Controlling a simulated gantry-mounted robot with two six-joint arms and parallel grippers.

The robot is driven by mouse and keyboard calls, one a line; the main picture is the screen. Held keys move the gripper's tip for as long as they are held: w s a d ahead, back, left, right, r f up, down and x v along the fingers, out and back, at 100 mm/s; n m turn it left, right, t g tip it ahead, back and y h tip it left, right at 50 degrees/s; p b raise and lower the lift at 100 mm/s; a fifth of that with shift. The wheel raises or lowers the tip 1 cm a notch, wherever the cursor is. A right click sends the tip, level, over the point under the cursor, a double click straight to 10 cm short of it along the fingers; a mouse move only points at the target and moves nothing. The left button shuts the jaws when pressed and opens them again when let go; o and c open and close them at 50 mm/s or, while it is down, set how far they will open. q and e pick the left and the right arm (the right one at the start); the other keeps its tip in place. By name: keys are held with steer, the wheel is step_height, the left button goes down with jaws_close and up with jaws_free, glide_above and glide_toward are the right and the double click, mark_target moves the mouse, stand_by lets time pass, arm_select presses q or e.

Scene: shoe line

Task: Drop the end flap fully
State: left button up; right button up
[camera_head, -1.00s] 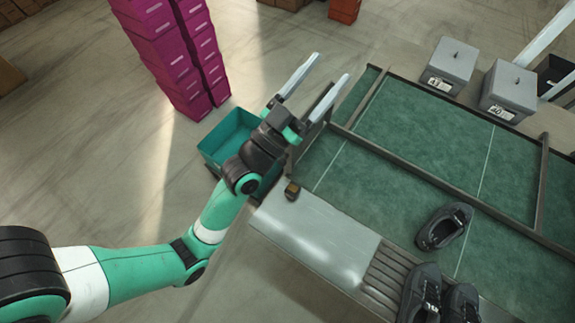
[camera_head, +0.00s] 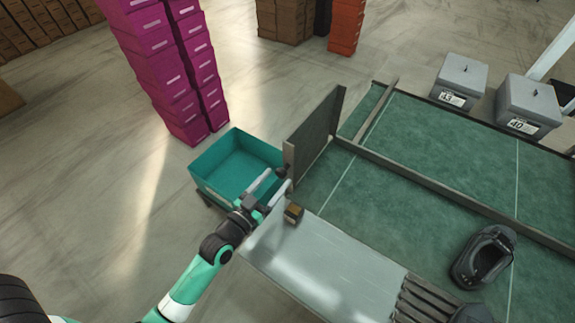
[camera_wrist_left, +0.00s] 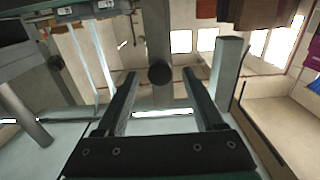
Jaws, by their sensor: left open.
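The end flap (camera_head: 312,132) is a dark grey panel at the left end of the green table (camera_head: 335,190). It stands up, roughly upright, above the table surface. My left gripper (camera_head: 279,179) is open, low beside the flap's near lower corner, over the edge of the teal bin. I cannot tell whether it touches the flap. In the left wrist view the two fingers (camera_wrist_left: 160,80) are apart, with a dark post with a round end showing between them, perhaps farther off.
The teal bin (camera_head: 197,180) stands on the floor left of the flap. A small dark box (camera_head: 293,213) sits on the pale metal plate (camera_head: 330,255). A dark shoe (camera_head: 485,257) and grey lidded boxes (camera_head: 460,80) are to the right. Magenta boxes (camera_head: 170,75) are stacked behind.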

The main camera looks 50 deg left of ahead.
mark_target(288, 164)
arm_select(q)
steer(key=x, duration=0.6)
steer(key=shift+w+b, duration=0.35)
steer(key=shift+w, duration=0.05)
steer(key=shift+c, duration=0.2)
steer(key=shift+a, duration=0.1)
jaws_close()
stand_by(0.6)
